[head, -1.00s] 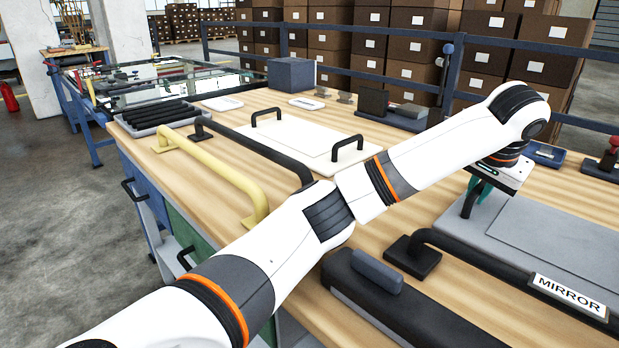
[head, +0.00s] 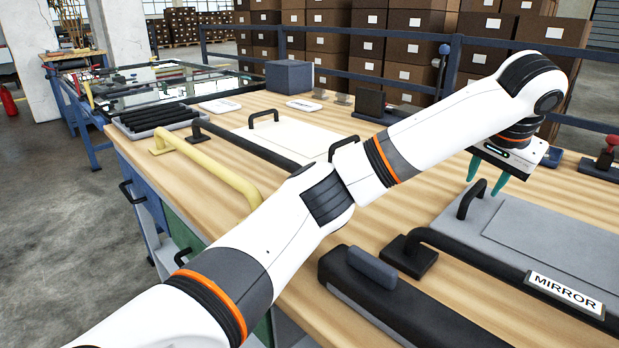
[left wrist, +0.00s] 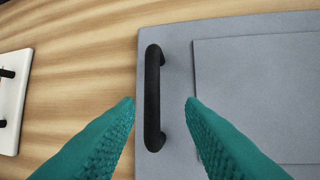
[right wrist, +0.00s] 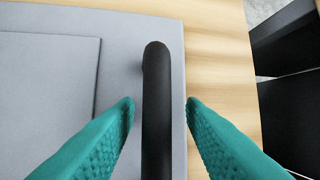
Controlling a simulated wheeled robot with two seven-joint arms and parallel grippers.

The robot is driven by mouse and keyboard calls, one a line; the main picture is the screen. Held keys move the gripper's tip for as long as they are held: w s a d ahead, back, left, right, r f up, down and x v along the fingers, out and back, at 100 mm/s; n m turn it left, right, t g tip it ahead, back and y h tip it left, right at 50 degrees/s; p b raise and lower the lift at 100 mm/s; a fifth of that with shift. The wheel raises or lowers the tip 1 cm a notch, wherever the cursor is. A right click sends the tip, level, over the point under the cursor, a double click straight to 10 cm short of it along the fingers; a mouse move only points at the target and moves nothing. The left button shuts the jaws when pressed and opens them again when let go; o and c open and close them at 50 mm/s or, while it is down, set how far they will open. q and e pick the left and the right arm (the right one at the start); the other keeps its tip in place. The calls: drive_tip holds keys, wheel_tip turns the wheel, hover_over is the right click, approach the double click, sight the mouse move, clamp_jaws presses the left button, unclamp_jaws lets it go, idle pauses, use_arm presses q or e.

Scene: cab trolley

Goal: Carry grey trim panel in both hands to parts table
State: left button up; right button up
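The grey trim panel (head: 560,235) lies flat on a wood-topped bench (head: 405,220) at the right of the head view, with a black bar handle (head: 465,203) at its near-left end. My left gripper (head: 481,188) is open and empty, just above that handle. In the left wrist view the handle (left wrist: 153,95) lies below and between the spread fingers. The right gripper (right wrist: 160,102) shows only in the right wrist view; its fingers are spread on either side of another black handle (right wrist: 158,120) on the panel, with gaps visible. The head view does not show the right gripper.
A white panel with black handles (head: 290,138), a yellow handle bar (head: 215,170) and a tray of black rods (head: 155,118) lie on the bench. A long black bar labelled MIRROR (head: 565,292) lies in front of the grey panel. A blue rail (head: 400,83) runs behind.

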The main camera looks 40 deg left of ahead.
drive_tip(key=shift+f, duration=0.3)
drive_tip(key=shift+r, duration=0.15)
use_arm(q)
drive_tip(key=r, duration=0.1)
drive_tip(key=s+r, duration=0.1)
drive_tip(key=r, duration=0.1)
drive_tip(key=shift+a, duration=0.2)
use_arm(e)
drive_tip(key=v, duration=1.2)
drive_tip(key=shift+a, duration=0.2)
drive_tip(key=shift+r, duration=0.1)
